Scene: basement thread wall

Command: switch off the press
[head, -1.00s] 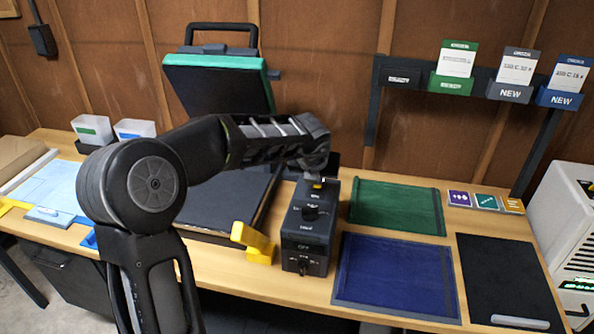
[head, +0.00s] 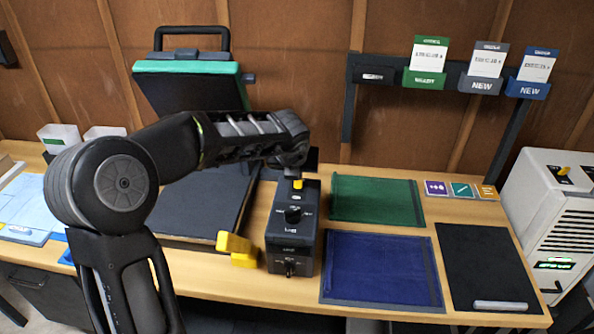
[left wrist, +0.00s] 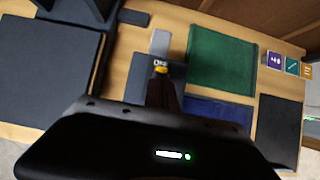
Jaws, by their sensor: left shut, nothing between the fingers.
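The press stands at the left of centre, its green-edged upper plate (head: 190,66) raised and its dark lower bed (head: 205,205) partly behind my left arm. The dark control box (head: 292,245) stands at its right, with a round knob on top and another control on its front. A yellow switch (head: 298,184) is at the box's far end; it shows in the left wrist view (left wrist: 161,69) beside an "OFF" label. My left gripper (head: 304,166) is shut and empty, just above that far end. Whether it touches the switch I cannot tell. My right gripper is not in view.
A yellow handle (head: 236,248) sticks out at the press's front, left of the box. Green (head: 376,200) and blue (head: 380,268) mats and a black board (head: 487,268) lie to the right. A tag rack (head: 440,76) hangs behind; a white machine (head: 558,220) stands far right.

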